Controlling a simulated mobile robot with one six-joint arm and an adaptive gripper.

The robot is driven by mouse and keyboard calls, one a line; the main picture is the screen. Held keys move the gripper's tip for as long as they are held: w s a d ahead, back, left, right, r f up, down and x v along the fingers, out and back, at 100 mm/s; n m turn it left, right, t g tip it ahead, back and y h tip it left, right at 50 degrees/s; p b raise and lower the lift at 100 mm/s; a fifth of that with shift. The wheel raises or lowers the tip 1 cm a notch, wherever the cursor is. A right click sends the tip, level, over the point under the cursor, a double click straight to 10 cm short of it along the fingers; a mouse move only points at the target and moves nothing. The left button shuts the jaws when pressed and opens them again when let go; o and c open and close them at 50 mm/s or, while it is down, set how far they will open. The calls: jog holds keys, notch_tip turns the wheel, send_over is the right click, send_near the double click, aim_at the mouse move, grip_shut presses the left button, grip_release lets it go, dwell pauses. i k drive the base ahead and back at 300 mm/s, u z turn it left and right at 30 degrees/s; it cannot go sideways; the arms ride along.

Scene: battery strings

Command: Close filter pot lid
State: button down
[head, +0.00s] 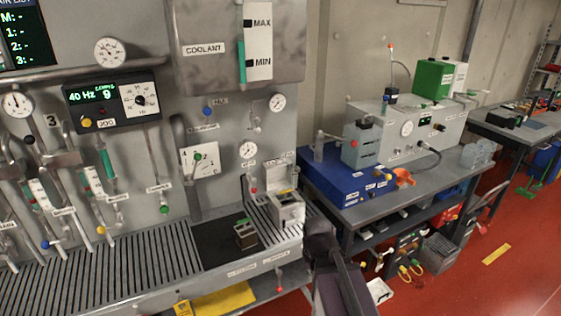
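I cannot make out for sure which thing is the filter pot. A small light-grey box-like pot (287,208) stands at the right end of the slotted bench, under a small label plate. A pale piece with a yellowish strip shows at its top; I cannot tell whether this is a lid or whether it is open or shut. My dark arm rises from the bottom edge, and its end, my gripper (320,236), is just right of and in front of the pot, apparently apart from it. The fingers are too dark and small to read.
A small metal block with a green top (245,235) sits on a black mat (215,248) left of the pot. Gauges, levers and pipes line the panel behind. A blue unit (345,180) stands on the bench to the right. Red floor is open at lower right.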

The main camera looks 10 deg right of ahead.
aim_at(276, 173)
jog(key=u, duration=0.15)
jog(key=i, duration=1)
jog(key=z, duration=0.1)
